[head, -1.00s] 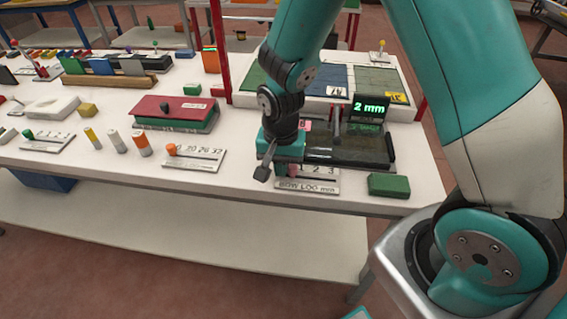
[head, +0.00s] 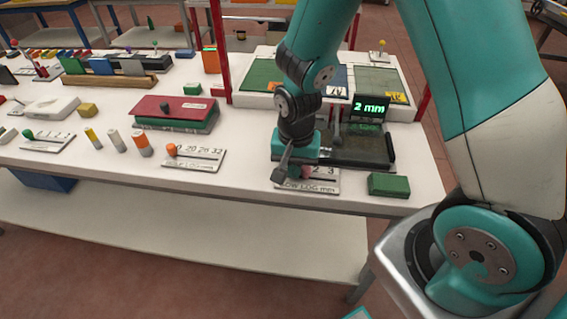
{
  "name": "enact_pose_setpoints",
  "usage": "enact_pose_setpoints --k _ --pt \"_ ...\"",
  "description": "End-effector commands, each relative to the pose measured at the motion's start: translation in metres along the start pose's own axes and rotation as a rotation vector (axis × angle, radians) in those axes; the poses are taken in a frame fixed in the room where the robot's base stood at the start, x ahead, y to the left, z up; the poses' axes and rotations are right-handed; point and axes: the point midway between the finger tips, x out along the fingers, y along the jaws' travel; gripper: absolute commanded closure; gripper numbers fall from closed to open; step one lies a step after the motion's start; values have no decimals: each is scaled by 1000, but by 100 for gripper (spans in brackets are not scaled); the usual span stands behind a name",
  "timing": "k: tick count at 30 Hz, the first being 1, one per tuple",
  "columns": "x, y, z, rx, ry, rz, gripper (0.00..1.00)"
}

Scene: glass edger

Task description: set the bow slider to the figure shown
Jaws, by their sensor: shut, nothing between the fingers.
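The bow slider is a pale plate (head: 325,186) marked "BOW LOG mm" at the table's front edge. Its figures 2 and 3 show; the lower ones are hidden by my gripper. Its pinkish-red knob (head: 306,172) shows partly, just left of the 2, close against the right side of my gripper. My gripper (head: 280,176) is shut and empty, pointing down over the plate's left part. Whether it touches the knob is hard to tell. A dark display (head: 370,107) behind reads "2 mm" in green.
A dark tray-like device (head: 365,151) stands behind the slider, with an upright lever near my wrist. A green block (head: 389,184) lies to the right. Another slider plate with an orange knob (head: 171,150) lies to the left.

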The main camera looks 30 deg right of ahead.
Motion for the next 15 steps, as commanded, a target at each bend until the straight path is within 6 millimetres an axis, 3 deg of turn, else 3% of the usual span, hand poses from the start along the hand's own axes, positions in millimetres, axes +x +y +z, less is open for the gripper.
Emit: enact_pose_setpoints --k 15 --pt "0 16 0 1 0 0 100"
